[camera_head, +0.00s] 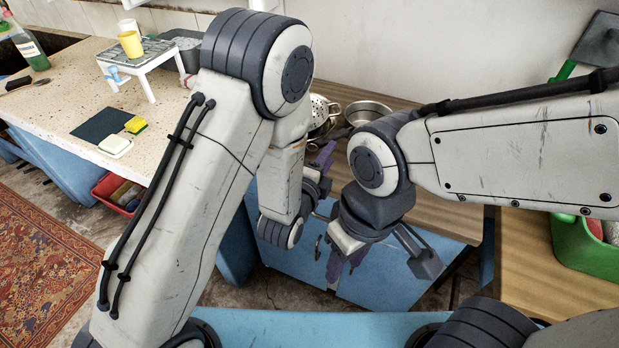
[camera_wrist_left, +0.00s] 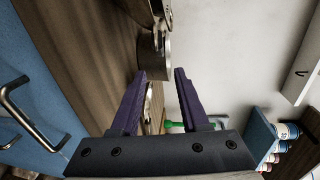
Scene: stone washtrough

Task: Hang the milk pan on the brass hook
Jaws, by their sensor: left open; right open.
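A shiny metal pan (camera_head: 370,110), which looks like the milk pan, stands on the wooden worktop by the wall, partly hidden by my right arm. In the left wrist view, a shiny round metal vessel (camera_wrist_left: 154,56) lies just beyond the fingertips; I cannot tell for sure that it is the same pan. My left gripper (camera_head: 322,160) is open, its purple fingers near the worktop's front edge; in its wrist view the fingers (camera_wrist_left: 161,76) stand apart with nothing gripped. My right gripper (camera_head: 378,262) is open, pointing down before the blue cabinet. I cannot make out the brass hook.
A metal colander (camera_head: 320,112) stands left of the pan. The pale counter at left holds a white rack (camera_head: 142,58) with a yellow cup (camera_head: 130,44), sponges and a green bottle (camera_head: 30,50). A green crate (camera_head: 585,250) is at right. My arms hide much of the worktop.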

